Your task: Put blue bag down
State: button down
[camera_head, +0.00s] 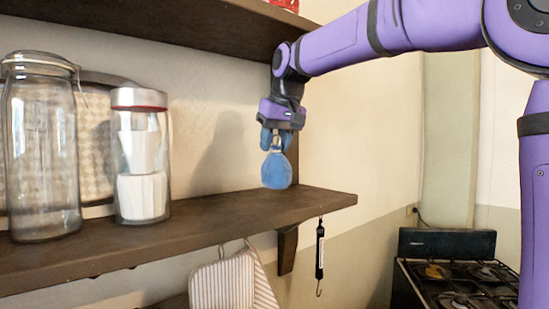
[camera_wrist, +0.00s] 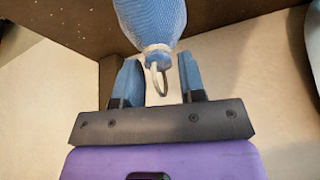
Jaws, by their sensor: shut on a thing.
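The blue bag (camera_head: 277,171) hangs upright below my gripper (camera_head: 274,142) near the right end of the middle shelf board (camera_head: 240,208). Its rounded bottom is at or just above the board; I cannot tell if it touches. In the wrist view the bag (camera_wrist: 150,20) shows its blue woven cloth, a pale neck and a light loop. The loop lies between the two blue fingers of my gripper (camera_wrist: 160,75), which is shut on the bag.
A tall clear glass jar (camera_head: 42,150) and a lidded jar with white contents (camera_head: 140,160) stand left on the board. An upper shelf (camera_head: 170,22) is overhead. A striped cloth (camera_head: 232,282) and a hanging scale (camera_head: 320,255) hang below. A stove (camera_head: 450,270) stands right.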

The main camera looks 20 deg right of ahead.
aim_at(277, 146)
jog(key=shift+f, duration=1.75)
jog(key=c, duration=0.7)
grip_release()
jog(key=v, duration=0.5)
jog(key=s+d, duration=0.1)
jog(key=s, duration=0.3)
jog(key=s+d, duration=0.1)
jog(key=s, duration=0.2)
jog(key=s+d, duration=0.1)
jog(key=s, duration=0.3)
jog(key=shift+s, duration=0.3)
jog(key=shift+m+t+h, duration=0.4)
jog(key=shift+m+h, duration=0.2)
jog(key=shift+m, duration=0.1)
jog(key=s+d+f, duration=0.1)
jog(key=s+f, duration=0.4)
jog(key=f, duration=0.2)
jog(key=s+d+f, duration=0.1)
jog(key=s+f, duration=0.5)
jog(key=s+d+f, duration=0.1)
jog(key=s+f, duration=0.4)
jog(key=f, duration=0.2)
jog(key=shift+s+f, duration=0.3)
